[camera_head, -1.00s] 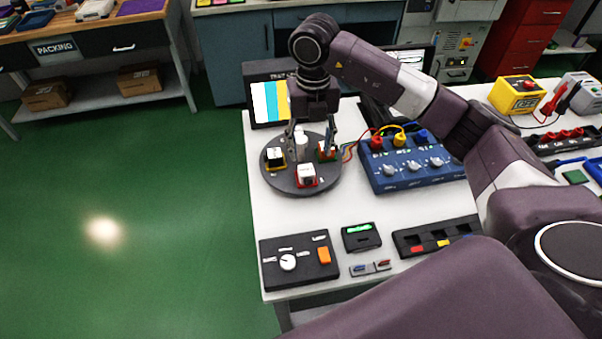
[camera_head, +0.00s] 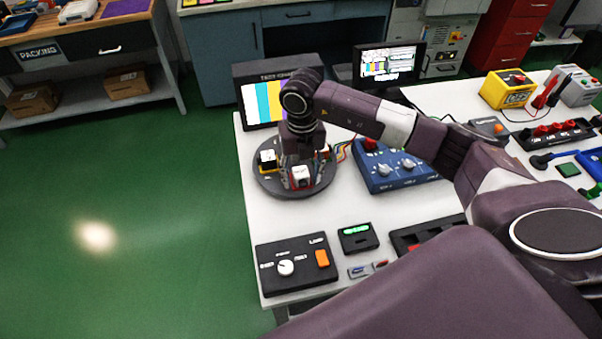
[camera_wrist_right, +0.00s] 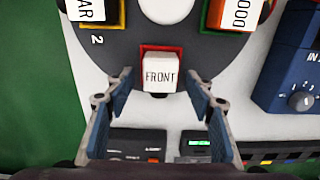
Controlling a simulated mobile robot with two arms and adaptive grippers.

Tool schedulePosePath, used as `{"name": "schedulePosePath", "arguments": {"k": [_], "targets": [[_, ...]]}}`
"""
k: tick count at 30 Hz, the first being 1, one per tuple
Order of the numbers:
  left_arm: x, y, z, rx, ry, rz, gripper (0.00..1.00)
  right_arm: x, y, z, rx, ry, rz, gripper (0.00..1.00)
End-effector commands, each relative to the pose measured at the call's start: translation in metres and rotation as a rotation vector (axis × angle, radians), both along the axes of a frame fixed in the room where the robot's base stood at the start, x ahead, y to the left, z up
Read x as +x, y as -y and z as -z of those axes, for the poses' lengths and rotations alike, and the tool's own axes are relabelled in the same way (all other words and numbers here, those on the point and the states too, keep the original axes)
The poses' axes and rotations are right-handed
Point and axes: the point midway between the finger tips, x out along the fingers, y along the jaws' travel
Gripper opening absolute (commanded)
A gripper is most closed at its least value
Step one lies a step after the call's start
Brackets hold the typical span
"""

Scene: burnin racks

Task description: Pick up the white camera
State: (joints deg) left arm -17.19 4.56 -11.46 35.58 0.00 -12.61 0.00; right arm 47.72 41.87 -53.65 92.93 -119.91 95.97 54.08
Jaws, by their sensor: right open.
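The white camera (camera_head: 301,174) is a small cube on the near side of the dark round turntable (camera_head: 263,182). In the right wrist view it is the white cube marked FRONT (camera_wrist_right: 159,77), in a red-edged seat on the turntable's rim. My right gripper (camera_head: 298,180) is open above the turntable, pointing down, with its fingers around the camera's position. In the wrist view the fingers (camera_wrist_right: 160,92) stand left and right of the camera, with a gap visible on each side. My left gripper is out of view.
Beside the camera on the turntable are a yellow-seated cube (camera_head: 267,157) and an orange, green-seated cube (camera_wrist_right: 234,14), around a central white post (camera_wrist_right: 166,8). A blue knob box (camera_head: 390,172) stands right. A black control panel (camera_head: 297,266) lies in front, with clear table between.

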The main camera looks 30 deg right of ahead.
Motion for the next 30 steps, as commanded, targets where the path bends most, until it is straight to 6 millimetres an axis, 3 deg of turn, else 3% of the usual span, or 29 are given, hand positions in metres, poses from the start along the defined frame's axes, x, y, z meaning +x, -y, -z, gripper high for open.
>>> {"name": "schedulePosePath", "arguments": {"k": [6,19,30], "targets": [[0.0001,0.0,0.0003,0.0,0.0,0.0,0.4,0.0006,0.0001,0.0012,0.0,0.002,0.0,0.49],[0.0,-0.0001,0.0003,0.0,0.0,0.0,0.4,0.0007,0.0001,0.0007,0.0,0.002,0.0,0.02],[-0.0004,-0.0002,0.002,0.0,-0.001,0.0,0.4,0.0016,-0.0001,-0.0051,0.001,0.004,0.0,0.02]]}}
